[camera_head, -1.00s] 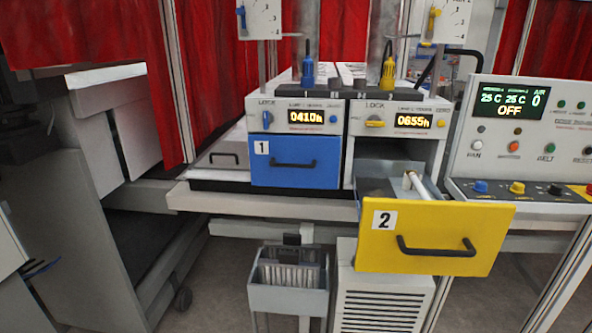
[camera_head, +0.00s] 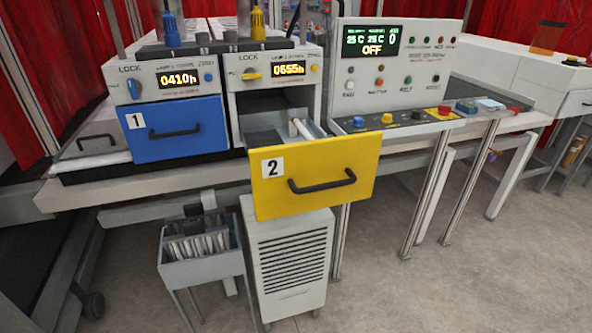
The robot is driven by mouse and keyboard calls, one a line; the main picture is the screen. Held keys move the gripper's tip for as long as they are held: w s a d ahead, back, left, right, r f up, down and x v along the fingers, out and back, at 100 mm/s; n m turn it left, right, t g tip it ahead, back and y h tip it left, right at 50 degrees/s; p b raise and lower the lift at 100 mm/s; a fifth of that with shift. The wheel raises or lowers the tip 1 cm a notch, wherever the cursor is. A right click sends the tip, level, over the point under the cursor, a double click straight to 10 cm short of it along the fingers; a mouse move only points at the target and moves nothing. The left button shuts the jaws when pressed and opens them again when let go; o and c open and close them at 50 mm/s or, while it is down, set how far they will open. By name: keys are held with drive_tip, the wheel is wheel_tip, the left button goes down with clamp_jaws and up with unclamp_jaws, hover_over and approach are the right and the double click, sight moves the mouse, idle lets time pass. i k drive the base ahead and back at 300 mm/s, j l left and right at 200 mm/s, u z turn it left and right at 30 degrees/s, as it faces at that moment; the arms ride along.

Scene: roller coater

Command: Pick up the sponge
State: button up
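I cannot pick out the sponge with certainty. Several small items lie on the dark belt surface right of the control panel: a greenish one (camera_head: 466,107), a pale blue one (camera_head: 490,104) and a red one (camera_head: 514,109). They are too small to tell what they are. My gripper is not in view.
The yellow drawer 2 (camera_head: 328,187) stands pulled out, with white tubes (camera_head: 300,130) in it. The blue drawer 1 (camera_head: 180,132) is shut. Below are a grey bin (camera_head: 203,272) and a vented white unit (camera_head: 292,262). The floor (camera_head: 480,280) at the right is clear.

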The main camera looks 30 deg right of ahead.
sight(464, 106)
drive_tip(key=z, duration=1.65)
